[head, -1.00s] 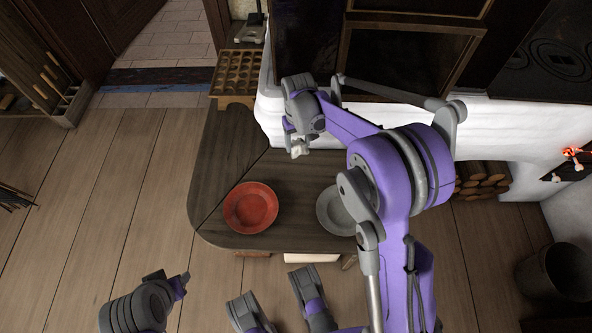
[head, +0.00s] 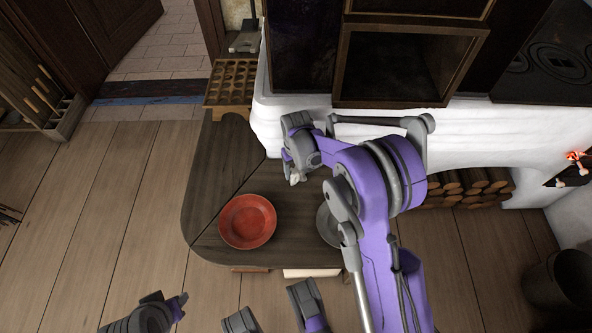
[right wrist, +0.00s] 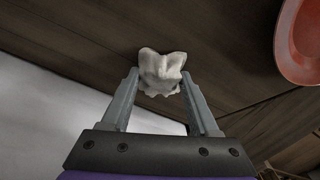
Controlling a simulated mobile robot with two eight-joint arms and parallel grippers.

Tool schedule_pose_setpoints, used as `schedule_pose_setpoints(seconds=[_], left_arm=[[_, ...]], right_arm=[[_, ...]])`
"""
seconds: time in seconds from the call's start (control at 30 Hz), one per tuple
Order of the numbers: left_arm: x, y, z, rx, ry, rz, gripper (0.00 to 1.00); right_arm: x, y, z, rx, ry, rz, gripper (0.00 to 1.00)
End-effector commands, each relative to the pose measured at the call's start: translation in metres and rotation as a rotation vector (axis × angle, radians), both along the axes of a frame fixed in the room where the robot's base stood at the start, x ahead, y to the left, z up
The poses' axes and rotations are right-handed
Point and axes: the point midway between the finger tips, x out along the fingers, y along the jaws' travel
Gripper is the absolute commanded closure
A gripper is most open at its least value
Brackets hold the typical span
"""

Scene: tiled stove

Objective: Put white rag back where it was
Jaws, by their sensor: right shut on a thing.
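The white rag (right wrist: 162,72) is a crumpled bundle between the fingertips of my right gripper (right wrist: 160,85) in the right wrist view. In the head view, my right gripper (head: 293,172) hangs over the wooden table (head: 215,180), close to the white stove base. Only a small pale bit of the rag (head: 294,179) shows below it. The right gripper is shut on the rag. I cannot tell whether the rag touches the tabletop.
A red bowl (head: 247,221) sits on the table, left of my right arm. A grey bowl (head: 327,226) is partly hidden behind that arm. A wooden rack with round holes (head: 229,92) stands at the table's back end. The white stove (head: 470,125) borders the table; firewood lies beneath it.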

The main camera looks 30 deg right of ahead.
Motion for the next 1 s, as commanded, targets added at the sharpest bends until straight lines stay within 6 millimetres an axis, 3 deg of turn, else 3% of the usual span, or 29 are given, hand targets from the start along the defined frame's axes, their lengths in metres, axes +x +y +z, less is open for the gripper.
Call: schedule_pose_setpoints(seconds=[0.2, 0.23, 0.4, 0.77, 1.0], left_arm=[[0.001, 0.000, -0.003, 0.000, 0.001, 0.000, 0.58], [0.000, 0.000, -0.003, 0.000, 0.001, 0.000, 0.58], [0.000, 0.000, -0.002, 0.000, 0.000, 0.000, 0.58], [0.000, 0.000, 0.002, 0.000, 0.000, 0.000, 0.58], [-0.002, 0.000, 0.016, 0.000, -0.004, 0.000, 0.58]], right_arm=[[0.000, 0.000, -0.004, 0.000, 0.000, 0.000, 0.83], [0.000, 0.000, -0.004, 0.000, 0.000, 0.000, 0.35], [0.000, 0.000, -0.003, 0.000, 0.000, 0.000, 0.09], [0.000, 0.000, 0.004, 0.000, 0.000, 0.000, 0.09], [-0.001, 0.000, 0.049, 0.000, -0.001, 0.000, 0.09]])
